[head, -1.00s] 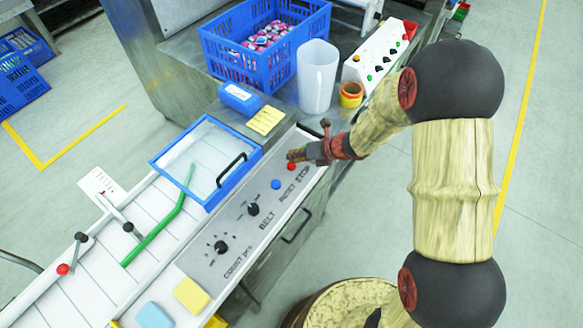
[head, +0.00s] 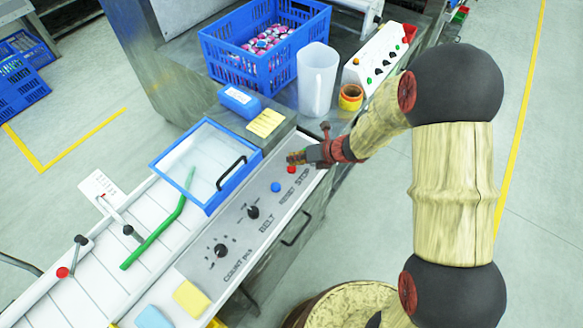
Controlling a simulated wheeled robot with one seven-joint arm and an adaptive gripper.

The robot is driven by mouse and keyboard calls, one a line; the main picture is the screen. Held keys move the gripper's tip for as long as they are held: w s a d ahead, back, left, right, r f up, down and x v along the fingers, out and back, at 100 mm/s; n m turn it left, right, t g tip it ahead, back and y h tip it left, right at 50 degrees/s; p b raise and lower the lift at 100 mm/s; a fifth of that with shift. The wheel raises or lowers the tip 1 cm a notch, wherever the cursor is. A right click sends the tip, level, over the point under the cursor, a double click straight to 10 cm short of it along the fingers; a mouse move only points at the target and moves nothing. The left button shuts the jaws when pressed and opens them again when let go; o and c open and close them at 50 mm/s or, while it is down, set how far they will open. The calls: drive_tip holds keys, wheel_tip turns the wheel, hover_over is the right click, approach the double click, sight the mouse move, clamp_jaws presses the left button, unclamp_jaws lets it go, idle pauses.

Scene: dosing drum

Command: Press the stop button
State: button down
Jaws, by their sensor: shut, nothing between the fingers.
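The red stop button (head: 291,170) sits on the grey control panel (head: 236,228), near the printed word STOP. My gripper (head: 290,158) is shut and empty. In the head view its tip shows just above the red button, close to it. I cannot tell from this angle whether the tip touches the button. A blue button (head: 275,187) lies to the lower left of the red one, near the word RESET.
Two black knobs (head: 253,211) stand on the panel. A blue-framed clear lid (head: 207,165) is to the left. A clear jug (head: 317,80), an orange tape roll (head: 351,97) and a blue crate (head: 263,45) stand behind. A second control box (head: 380,57) is beyond.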

sight(293, 167)
drive_tip(key=shift+f, duration=0.15)
drive_tip(key=shift+f, duration=0.3)
drive_tip(key=shift+f+b, duration=0.5)
drive_tip(key=shift+b, duration=0.1)
idle(0.9)
drive_tip(key=shift+r, duration=0.1)
drive_tip(key=shift+r+p, duration=0.85)
drive_tip(key=shift+p, duration=0.05)
drive_tip(key=shift+r, duration=0.1)
wheel_tip(293, 167, up, 5)
drive_tip(key=p, duration=0.4)
drive_tip(key=shift+p, duration=0.3)
